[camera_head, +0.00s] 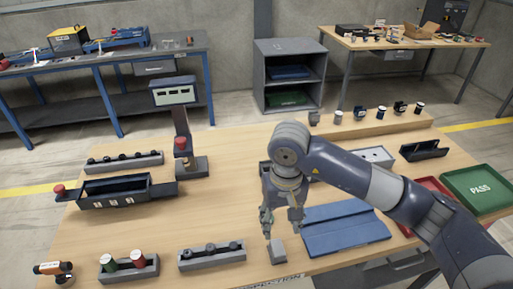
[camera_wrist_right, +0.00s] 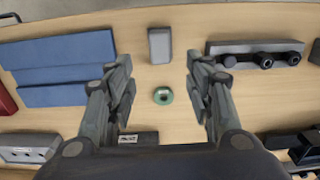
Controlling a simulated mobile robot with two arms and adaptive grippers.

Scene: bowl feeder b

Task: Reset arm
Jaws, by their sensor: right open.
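My right gripper (camera_head: 282,222) hangs over the middle of the wooden table, fingers pointing down. In the right wrist view its two fingers (camera_wrist_right: 160,92) are spread apart with nothing held between them. A small green round part (camera_wrist_right: 162,95) with a dark centre lies on the table below the gap; the gripper hides it in the head view. A grey block (camera_head: 277,251) stands just in front of the gripper and also shows in the right wrist view (camera_wrist_right: 160,45). My left gripper is not in view.
A blue mat (camera_head: 345,229) lies beside the gripper, and a rack of dark parts (camera_head: 212,256) sits left of the grey block. A green PASS tray (camera_head: 480,190) and a partly hidden red tray are at the right. Bare table lies left of the gripper.

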